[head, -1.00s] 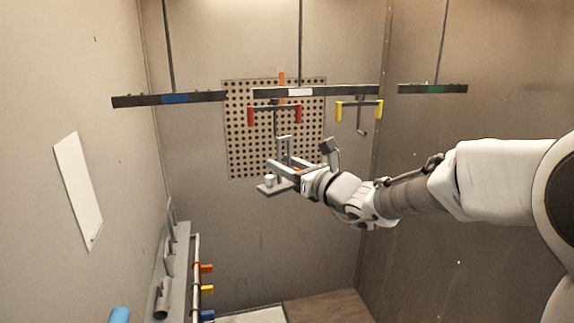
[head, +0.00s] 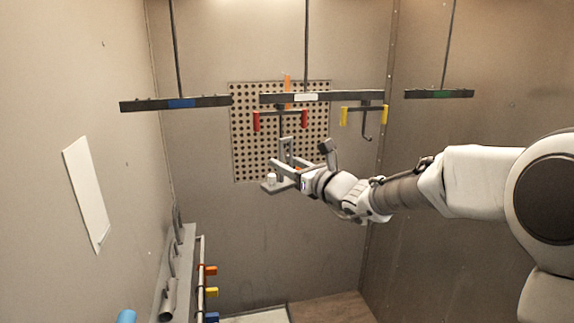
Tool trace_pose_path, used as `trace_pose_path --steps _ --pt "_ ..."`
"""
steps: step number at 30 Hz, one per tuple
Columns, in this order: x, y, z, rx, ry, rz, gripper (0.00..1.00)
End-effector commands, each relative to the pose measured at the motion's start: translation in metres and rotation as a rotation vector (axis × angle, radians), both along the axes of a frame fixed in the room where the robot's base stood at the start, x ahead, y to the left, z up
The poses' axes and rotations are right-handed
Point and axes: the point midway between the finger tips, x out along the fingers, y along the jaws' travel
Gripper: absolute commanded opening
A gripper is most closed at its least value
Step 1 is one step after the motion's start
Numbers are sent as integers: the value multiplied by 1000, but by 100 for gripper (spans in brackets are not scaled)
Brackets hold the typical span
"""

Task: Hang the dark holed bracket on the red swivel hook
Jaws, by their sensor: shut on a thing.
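The red swivel hook (head: 281,114) hangs under the middle overhead bar, its red ends up and its dark stem reaching down. My gripper (head: 291,172) is just below it and is shut on a grey angled piece, apparently the bracket (head: 284,151). One part of the piece stands upright near the lower end of the stem. Whether they touch or lie at different depths I cannot tell. The hole in the bracket and the hook's tip are too small to make out. A flat plate with a small white block (head: 271,178) shows at the gripper's left.
A yellow hook (head: 366,117) hangs right of the red one. Bars with a blue label (head: 181,103) and a green label (head: 438,94) hang at either side. A perforated panel (head: 245,157) is on the back wall. A rack (head: 172,272) stands at lower left.

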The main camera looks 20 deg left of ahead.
Motion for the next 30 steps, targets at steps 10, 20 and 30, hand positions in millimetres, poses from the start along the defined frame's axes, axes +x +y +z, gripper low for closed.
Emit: trace_pose_path --steps 10,20,30 --pt "12 8 1 2 -3 2 0" --pt "23 15 2 2 -3 1 0" --pt "31 20 1 2 -2 1 0"
